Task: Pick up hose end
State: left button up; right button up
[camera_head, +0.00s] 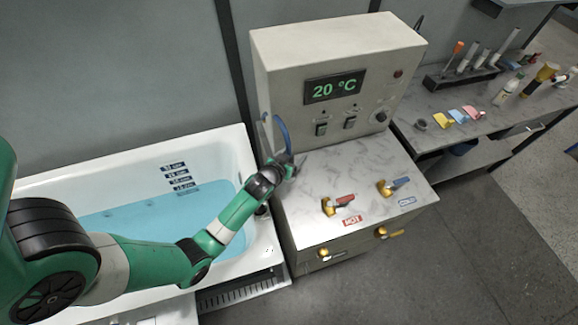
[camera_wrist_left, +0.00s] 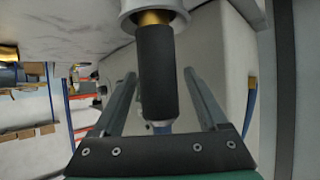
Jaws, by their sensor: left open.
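The hose end in the left wrist view is a black cylinder (camera_wrist_left: 157,75) with a brass band and a pale metal part above it. A bit of blue shows below it. The fingers of my left gripper (camera_wrist_left: 160,76) are open, one on each side of the black cylinder, with a visible gap on both sides. In the head view my left gripper (camera_head: 291,166) is at the left edge of the marble counter, below the blue hose (camera_head: 283,133). The hose end is hidden there behind the gripper. My right gripper is not in view.
A control box (camera_head: 335,75) reading 20 °C stands behind the gripper. A bathtub (camera_head: 243,160) with blue water lies to the left. Red (camera_head: 345,199) and blue (camera_head: 401,183) valve handles stand on the counter. The counter's middle is clear.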

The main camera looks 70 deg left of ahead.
pick_arm(q)
grip_shut()
dwell(0.3)
jog(key=shift+r, duration=0.1)
jog(key=shift+r, duration=0.25)
jog(key=s+d+r+p, duration=0.2)
jog(key=d+r+p, duration=0.3)
jog(key=d+r, duration=0.1)
jog(key=s+d+r+p, duration=0.2)
jog(key=d+r+p, duration=0.3)
jog(key=d+r, duration=0.1)
jog(key=shift+s+d+r+p, duration=0.15)
jog(key=shift+s+d+p, duration=0.2)
jog(key=shift+d, duration=0.3)
